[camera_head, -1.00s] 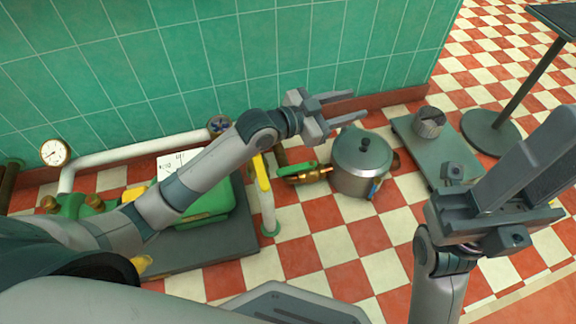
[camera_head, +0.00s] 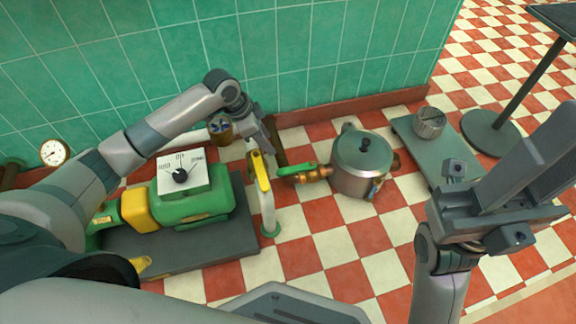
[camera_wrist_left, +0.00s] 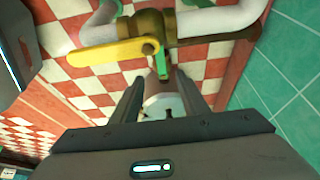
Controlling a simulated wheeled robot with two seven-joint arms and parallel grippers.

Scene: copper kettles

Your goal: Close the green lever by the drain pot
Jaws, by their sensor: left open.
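The green lever (camera_head: 296,169) sits on a brass valve (camera_head: 312,175) at the left side of the lidded grey drain pot (camera_head: 362,165), and lies roughly along the pipe. My left gripper (camera_head: 264,138) is open and empty, above and left of the lever, close to the wall and the yellow-levered valve. In the left wrist view the green lever (camera_wrist_left: 161,62) shows beyond and between the open fingers, apart from them, partly hidden by the brass fitting. The pot is partly visible there too. My right gripper (camera_head: 525,165) is at the right; its finger gap is unclear.
A yellow lever (camera_head: 261,171) stands on a white pipe beside my left gripper; it also shows in the wrist view (camera_wrist_left: 113,52). A green-and-yellow machine (camera_head: 190,205) is at left. The tiled wall (camera_head: 290,50) is behind.

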